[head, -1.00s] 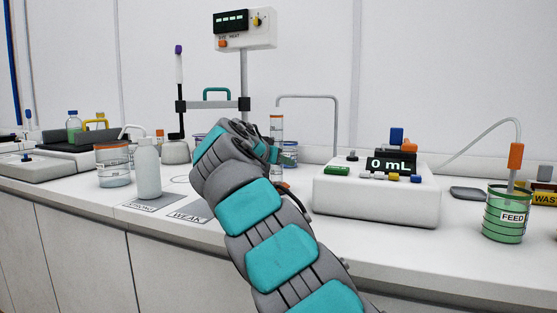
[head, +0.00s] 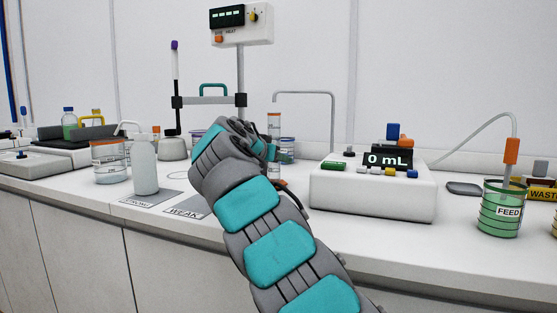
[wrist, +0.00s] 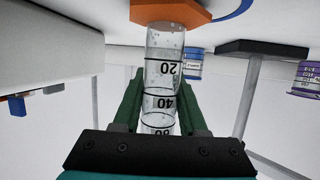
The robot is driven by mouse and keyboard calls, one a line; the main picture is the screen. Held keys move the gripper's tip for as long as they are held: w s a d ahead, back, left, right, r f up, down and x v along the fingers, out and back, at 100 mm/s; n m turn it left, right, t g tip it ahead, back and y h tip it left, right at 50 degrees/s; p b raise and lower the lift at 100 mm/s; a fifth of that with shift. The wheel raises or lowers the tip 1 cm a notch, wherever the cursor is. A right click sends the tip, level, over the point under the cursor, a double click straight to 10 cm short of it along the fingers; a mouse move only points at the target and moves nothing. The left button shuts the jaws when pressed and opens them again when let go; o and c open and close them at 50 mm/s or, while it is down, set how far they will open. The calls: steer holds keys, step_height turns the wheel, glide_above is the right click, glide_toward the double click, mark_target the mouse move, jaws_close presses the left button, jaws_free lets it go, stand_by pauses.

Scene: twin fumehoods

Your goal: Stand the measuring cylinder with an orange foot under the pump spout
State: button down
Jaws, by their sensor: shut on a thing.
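The measuring cylinder is a clear tube (wrist: 163,72) with black graduations and an orange hexagonal foot (wrist: 170,11). My gripper (wrist: 160,118) is shut on the tube, with a green finger on each side. In the head view the cylinder's top (head: 274,122) rises upright behind my gripper (head: 268,150), which hides its middle. The pump (head: 372,190) is a white box reading 0 mL. Its thin grey spout (head: 305,94) arches left, with its tip just above the cylinder's top. I cannot tell whether the foot touches the bench.
A blue-topped pot (head: 287,146) stands behind my gripper and shows in the wrist view (wrist: 193,63). A stand (head: 241,85) rises behind. Left are a white bottle (head: 145,165) and a beaker (head: 108,165). The green FEED beaker (head: 503,213) is right of the pump.

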steer(key=shift+f, duration=0.35)
steer(key=shift+c, duration=1.9)
jaws_free()
steer(key=shift+s, duration=0.15)
steer(key=b+v, duration=0.1)
steer(key=v, duration=0.6)
steer(key=shift+s+a+r+b, duration=0.15)
steer(key=shift+s+a+b, duration=0.05)
steer(key=shift+s+b, duration=0.1)
